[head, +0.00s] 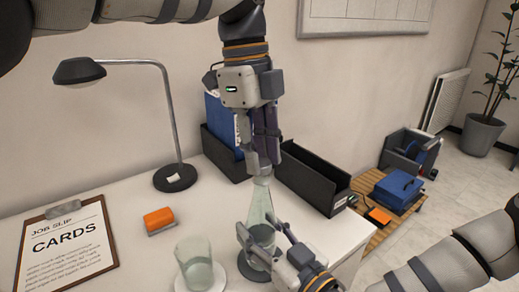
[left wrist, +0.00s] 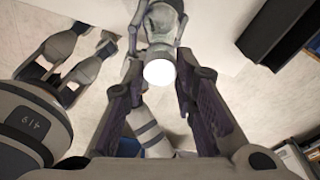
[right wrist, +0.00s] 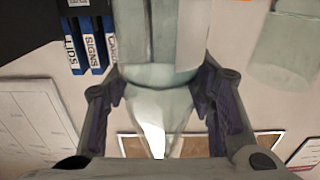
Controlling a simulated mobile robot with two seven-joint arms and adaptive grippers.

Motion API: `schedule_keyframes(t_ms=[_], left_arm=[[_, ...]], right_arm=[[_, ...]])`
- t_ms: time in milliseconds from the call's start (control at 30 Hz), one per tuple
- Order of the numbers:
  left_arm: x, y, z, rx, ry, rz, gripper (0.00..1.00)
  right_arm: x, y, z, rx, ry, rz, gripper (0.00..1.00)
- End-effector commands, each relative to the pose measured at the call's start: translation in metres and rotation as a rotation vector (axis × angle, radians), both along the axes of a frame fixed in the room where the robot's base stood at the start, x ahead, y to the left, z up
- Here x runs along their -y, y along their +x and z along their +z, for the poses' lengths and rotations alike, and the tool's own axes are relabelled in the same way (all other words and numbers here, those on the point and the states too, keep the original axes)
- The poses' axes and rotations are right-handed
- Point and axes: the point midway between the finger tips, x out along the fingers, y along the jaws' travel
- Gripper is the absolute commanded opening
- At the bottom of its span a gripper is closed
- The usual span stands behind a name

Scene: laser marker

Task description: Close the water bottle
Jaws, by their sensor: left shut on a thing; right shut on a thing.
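The water bottle (head: 261,207), pale green glass with a narrow neck, stands upright near the table's right edge. My right gripper (head: 262,246) is shut around its lower body; the bottle (right wrist: 162,75) is between its fingers in the right wrist view. My left gripper (head: 263,168) points down over the neck, its fingers closed at the bottle's top. In the left wrist view, a bright white round cap (left wrist: 159,72) lies between the fingertips, in line with the bottle. The fingers hide where cap and mouth meet, so I cannot tell if the cap is seated.
A drinking glass (head: 195,262) stands left of the bottle. A dark coaster (head: 246,272) lies under the bottle. An orange block (head: 159,220), desk lamp (head: 174,177) and clipboard (head: 65,250) are to the left. Black bins (head: 314,178) stand behind.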

Motion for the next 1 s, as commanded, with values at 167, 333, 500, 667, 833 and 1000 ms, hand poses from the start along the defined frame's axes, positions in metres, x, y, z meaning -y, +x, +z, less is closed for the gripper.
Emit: schedule_keyframes(t_ms=[167,333,500,667,833,1000], left_arm=[[0.0,0.0,0.0,0.0,0.0,0.0,0.17],[0.0,0.0,-0.003,0.001,0.001,0.0,0.17],[0.0,0.0,-0.006,0.0,0.001,0.0,0.17],[0.0,0.0,-0.01,0.0,0.001,0.0,0.17],[0.0,0.0,-0.011,0.0,0.001,-0.019,0.17],[0.002,0.002,-0.012,0.001,0.001,-0.397,0.17]], right_arm=[[0.0,0.0,0.0,0.001,0.001,0.0,0.0],[0.0,0.0,0.0,0.001,0.001,0.0,0.0],[0.0,0.0,0.0,0.001,0.001,0.0,0.0],[0.0,0.0,0.0,0.001,0.001,0.0,0.0],[0.0,0.0,0.0,0.001,0.001,0.0,0.0],[0.0,0.0,0.0,0.001,0.001,0.0,0.0]])
